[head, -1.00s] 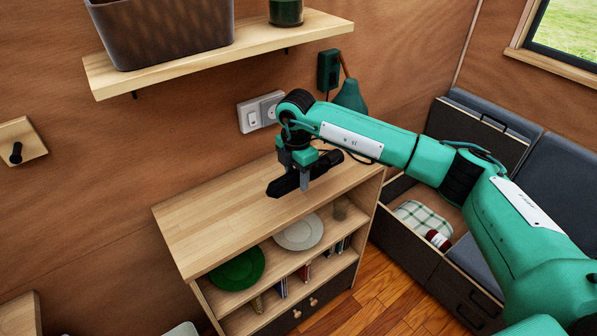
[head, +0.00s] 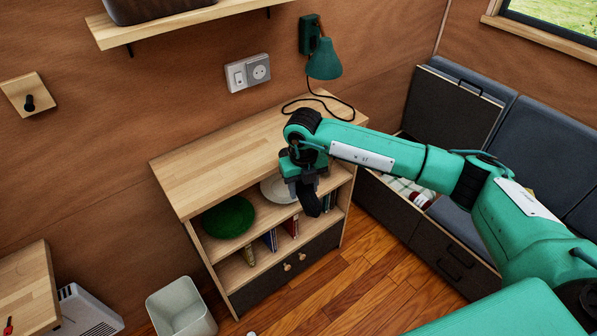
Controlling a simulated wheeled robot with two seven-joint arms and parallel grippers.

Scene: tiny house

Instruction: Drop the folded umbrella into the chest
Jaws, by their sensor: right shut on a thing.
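The folded umbrella (head: 311,201) is dark and short. My right gripper (head: 304,184) is shut on it, and it hangs down in front of the shelf unit, clear of the top. The chest (head: 365,189) is the bench box at the right, its dark lid (head: 450,108) raised against the backrest. A checked cloth (head: 398,184) and a red and white item (head: 421,197) show inside it. My right arm crosses in front of the chest and hides part of its opening. The gripper is left of the chest. My left gripper is not in view.
The shelf unit (head: 215,160) holds a green plate (head: 228,217), a white plate (head: 277,191) and books. A green wall lamp (head: 324,60) hangs above it. A pale bin (head: 181,307) stands at the lower left. Wooden floor (head: 340,275) is free between shelf and bench.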

